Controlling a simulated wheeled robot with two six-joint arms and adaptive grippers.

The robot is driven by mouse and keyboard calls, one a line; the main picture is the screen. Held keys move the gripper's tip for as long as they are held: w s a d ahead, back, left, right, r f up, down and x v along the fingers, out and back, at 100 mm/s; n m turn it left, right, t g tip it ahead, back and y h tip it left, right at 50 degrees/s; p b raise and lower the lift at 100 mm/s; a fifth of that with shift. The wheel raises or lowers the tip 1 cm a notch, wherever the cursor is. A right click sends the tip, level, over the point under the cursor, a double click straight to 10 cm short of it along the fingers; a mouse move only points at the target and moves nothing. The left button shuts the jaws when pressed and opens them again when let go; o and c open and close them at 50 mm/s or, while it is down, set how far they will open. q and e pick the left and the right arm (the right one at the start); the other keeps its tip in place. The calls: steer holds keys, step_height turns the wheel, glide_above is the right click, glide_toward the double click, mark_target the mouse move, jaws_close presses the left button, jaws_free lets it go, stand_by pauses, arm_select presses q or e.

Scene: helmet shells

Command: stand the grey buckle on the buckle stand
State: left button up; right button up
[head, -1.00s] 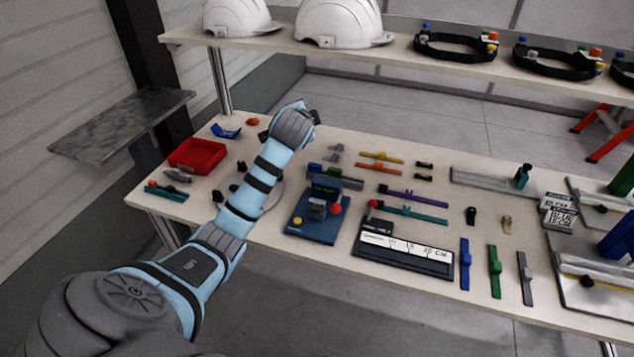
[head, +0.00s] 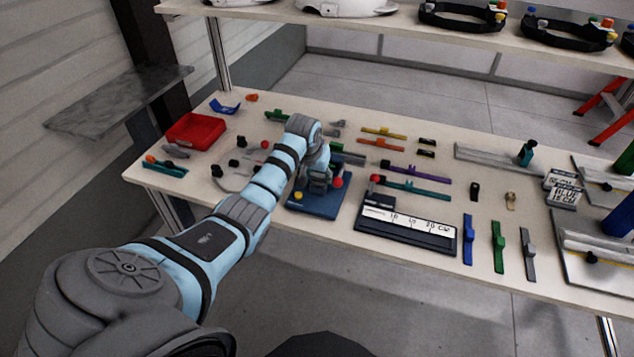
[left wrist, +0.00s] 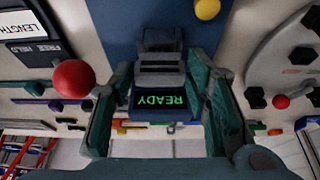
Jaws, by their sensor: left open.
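My left gripper (head: 320,168) is over the blue-based device (head: 320,205) in the head view. In the left wrist view its teal fingers (left wrist: 160,72) are open and apart, one on each side of a grey blocky part (left wrist: 160,45) and a green READY display (left wrist: 160,100). I cannot tell whether this grey part is the grey buckle or belongs to the device. No grip on it shows. Small grey pieces (head: 338,124) lie on the table behind the gripper. I cannot pick out the buckle stand with certainty. My right gripper is not in view.
The device has a red ball knob (left wrist: 74,79) close beside one finger and a yellow button (left wrist: 207,9). A length gauge (head: 408,228) stands to its right. A red tray (head: 195,130) is at the left. Several coloured straps and clips crowd the table (head: 290,235).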

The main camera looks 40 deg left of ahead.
arm_select(q)
steer(key=shift+w+f, duration=0.25)
steer(key=shift+f, duration=0.25)
steer(key=shift+r, duration=0.1)
steer(key=c, duration=0.7)
